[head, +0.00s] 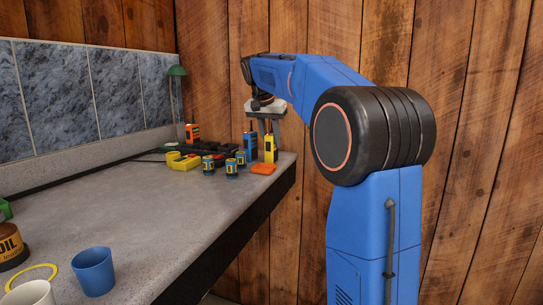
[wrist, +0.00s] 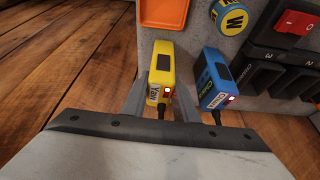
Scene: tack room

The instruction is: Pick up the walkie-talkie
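A yellow walkie-talkie (head: 269,150) with a black antenna stands upright at the far right of the counter. My gripper (head: 267,133) points down over the yellow one. In the wrist view my gripper (wrist: 159,93) is open, one finger on each side of the yellow walkie-talkie, with gaps visible. Contact cannot be seen.
An orange tray (head: 262,169) lies near the counter edge. The counter's middle (head: 150,200) is clear. A wooden wall rises behind.

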